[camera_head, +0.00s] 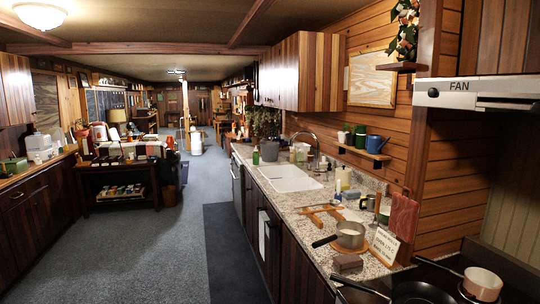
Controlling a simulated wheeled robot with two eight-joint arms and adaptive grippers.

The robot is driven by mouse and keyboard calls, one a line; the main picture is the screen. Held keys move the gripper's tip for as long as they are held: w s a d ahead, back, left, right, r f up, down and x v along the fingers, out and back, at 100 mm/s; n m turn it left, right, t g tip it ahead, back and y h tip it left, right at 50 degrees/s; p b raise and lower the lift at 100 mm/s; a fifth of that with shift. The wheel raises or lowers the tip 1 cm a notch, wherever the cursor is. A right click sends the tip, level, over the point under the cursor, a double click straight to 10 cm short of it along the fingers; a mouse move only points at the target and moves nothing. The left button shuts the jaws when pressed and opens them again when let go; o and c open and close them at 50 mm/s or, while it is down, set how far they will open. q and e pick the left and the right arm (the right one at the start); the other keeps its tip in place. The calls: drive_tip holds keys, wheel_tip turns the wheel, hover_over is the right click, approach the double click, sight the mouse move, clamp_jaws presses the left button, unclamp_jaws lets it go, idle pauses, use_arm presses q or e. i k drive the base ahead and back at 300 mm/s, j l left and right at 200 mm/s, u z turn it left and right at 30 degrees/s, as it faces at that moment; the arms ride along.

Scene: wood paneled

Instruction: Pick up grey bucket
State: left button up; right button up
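A pale, whitish can-like container (196,146) stands on the floor far down the room, past the end of the counter. It is too small to tell whether it is a bucket. A dark bin or basket (183,173) stands on the carpet at the right end of the low dark table. Neither of my grippers shows in this view.
A long stone counter (291,205) with a white sink (288,178) runs along the right. A grey saucepan (349,236) stands on it. A dark low table (115,183) and cabinets line the left. The carpet (150,240) between is clear.

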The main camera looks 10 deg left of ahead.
sight(269, 150)
drive_tip(key=i+j+u, duration=0.3)
drive_tip(key=i, duration=0.3)
drive_tip(key=i+j+u, duration=0.3)
drive_tip(key=i, duration=0.35)
drive_tip(key=i+u, duration=0.3)
drive_tip(key=i, duration=0.35)
drive_tip(key=i+z, duration=0.1)
drive_tip(key=i, duration=2.25)
drive_tip(key=i+j+z, duration=0.1)
drive_tip(key=i+z, duration=0.3)
drive_tip(key=i+j+z, duration=0.25)
drive_tip(key=i+z, duration=0.15)
drive_tip(key=i+j+z, duration=0.6)
drive_tip(key=z, duration=0.2)
drive_tip(key=i+j+z, duration=0.2)
drive_tip(key=j+z, duration=0.2)
drive_tip(key=j, duration=0.25)
